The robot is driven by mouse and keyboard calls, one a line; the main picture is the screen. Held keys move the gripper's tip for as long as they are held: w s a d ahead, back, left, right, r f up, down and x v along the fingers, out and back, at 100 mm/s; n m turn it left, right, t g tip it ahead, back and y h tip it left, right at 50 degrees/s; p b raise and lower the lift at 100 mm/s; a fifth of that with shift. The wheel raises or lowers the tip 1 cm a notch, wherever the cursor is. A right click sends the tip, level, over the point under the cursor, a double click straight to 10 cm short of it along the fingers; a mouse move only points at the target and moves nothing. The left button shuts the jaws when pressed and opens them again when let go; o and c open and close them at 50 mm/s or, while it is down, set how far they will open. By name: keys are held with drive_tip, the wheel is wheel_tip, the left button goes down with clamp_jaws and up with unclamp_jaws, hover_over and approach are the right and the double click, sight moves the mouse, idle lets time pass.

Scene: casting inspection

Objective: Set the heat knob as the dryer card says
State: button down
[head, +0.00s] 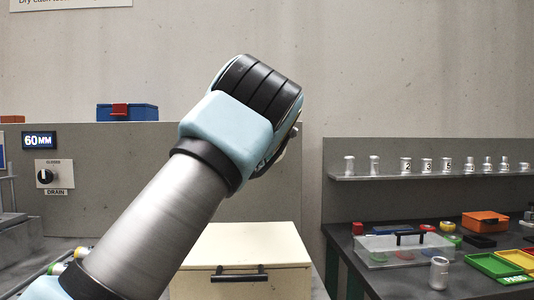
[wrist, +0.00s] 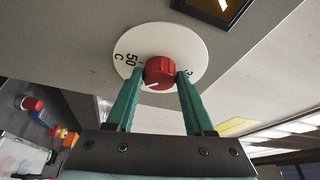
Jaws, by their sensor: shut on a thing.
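The heat knob (wrist: 160,70) is red with a white pointer line and sits on a round white dial (wrist: 185,40) in the wrist view. The pointer line is at the knob's lower left in that picture. The dial reads "50" and "C" at left, and another mark at right is partly hidden by a finger. My gripper (wrist: 161,74) is shut on the knob, one green finger on each side. In the head view my arm hides the gripper and knob. A sign (head: 70,3) at top left begins "Dry cas"; its top is cut off.
A cream drawer unit (head: 245,245) with a black handle stands below my arm. A bench (head: 400,280) with trays and a clear-lidded box, under a shelf (head: 430,177) of castings, is at right.

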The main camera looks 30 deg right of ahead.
drive_tip(key=shift+r+m+g+y+p, duration=0.15)
drive_tip(key=shift+m+g+y+p, duration=0.25)
drive_tip(key=shift+m, duration=0.85)
drive_tip(key=shift+r+m+g+y+p, duration=0.2)
drive_tip(key=shift+m+y+p, duration=0.3)
drive_tip(key=shift+m, duration=0.8)
drive_tip(key=shift+r+m+g+y+p, duration=0.15)
drive_tip(key=shift+m+g+y+p, duration=0.25)
drive_tip(key=shift+m, duration=0.85)
drive_tip(key=shift+d, duration=0.1)
drive_tip(key=shift+c, duration=1.4)
unclamp_jaws()
drive_tip(key=b+v, duration=0.4)
drive_tip(key=v, duration=0.7)
